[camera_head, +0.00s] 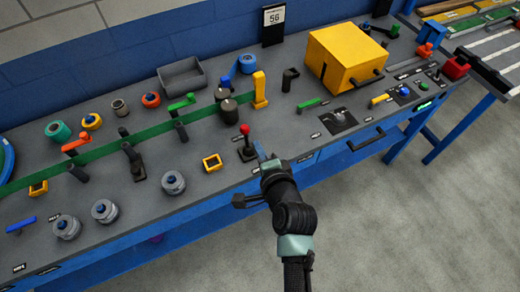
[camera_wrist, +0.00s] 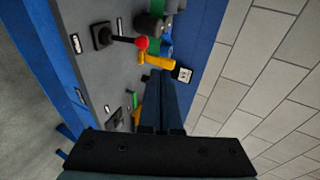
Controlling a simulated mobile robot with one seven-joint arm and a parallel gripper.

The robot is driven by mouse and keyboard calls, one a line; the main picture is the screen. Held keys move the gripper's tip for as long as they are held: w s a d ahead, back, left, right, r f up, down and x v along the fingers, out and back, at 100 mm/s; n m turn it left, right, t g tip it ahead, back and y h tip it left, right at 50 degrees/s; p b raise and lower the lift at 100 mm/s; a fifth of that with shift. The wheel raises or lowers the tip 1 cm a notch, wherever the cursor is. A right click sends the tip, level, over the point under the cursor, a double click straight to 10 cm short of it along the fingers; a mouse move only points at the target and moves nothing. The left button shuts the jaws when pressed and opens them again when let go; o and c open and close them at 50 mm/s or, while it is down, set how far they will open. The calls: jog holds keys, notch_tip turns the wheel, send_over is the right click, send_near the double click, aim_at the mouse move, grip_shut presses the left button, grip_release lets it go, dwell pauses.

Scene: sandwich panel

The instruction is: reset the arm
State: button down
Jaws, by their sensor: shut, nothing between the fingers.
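My gripper (camera_head: 266,160) is at the front edge of the grey panel table (camera_head: 225,170), just right of a joystick with a red ball knob (camera_head: 245,130). In the wrist view my two dark fingers (camera_wrist: 161,100) lie side by side, shut and empty. The red-knobbed joystick (camera_wrist: 142,42) shows at the upper left of the fingers there, apart from them. My arm reaches up from the bottom of the head view.
A yellow box (camera_head: 345,55) stands at the back right of the table. A green belt (camera_head: 130,140) crosses the left half among several knobs and levers. A grey tray (camera_head: 182,76) is at the back. Open floor (camera_head: 420,220) lies at the front right.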

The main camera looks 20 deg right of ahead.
jog(key=shift+s+r, duration=0.2)
jog(key=shift+s, duration=0.1)
jog(key=shift+s, duration=0.1)
dwell(0.3)
jog(key=w+a+r+n+t, duration=0.2)
jog(key=a+r+n, duration=0.1)
jog(key=r, duration=0.7)
jog(key=w+a+r+n+t, duration=0.2)
jog(key=w+r+n, duration=0.15)
jog(key=r, duration=0.75)
jog(key=w+a+r+n+t, duration=0.2)
jog(key=a+r+n+t, duration=0.1)
jog(key=r, duration=0.7)
jog(key=s+a+r+n+t, duration=0.2)
jog(key=s+r, duration=0.3)
jog(key=r, duration=0.4)
jog(key=s+a+r+n+t+y+b, duration=0.1)
jog(key=s+a+r+n+t, duration=0.1)
jog(key=r, duration=0.7)
jog(key=s+a+r+n+t, duration=0.3)
jog(key=s+r+n, duration=0.2)
jog(key=s+r, duration=0.3)
jog(key=shift+s+a+r+y+b, duration=0.15)
jog(key=shift+a+r+y+b, duration=0.2)
jog(key=shift+r, duration=0.25)
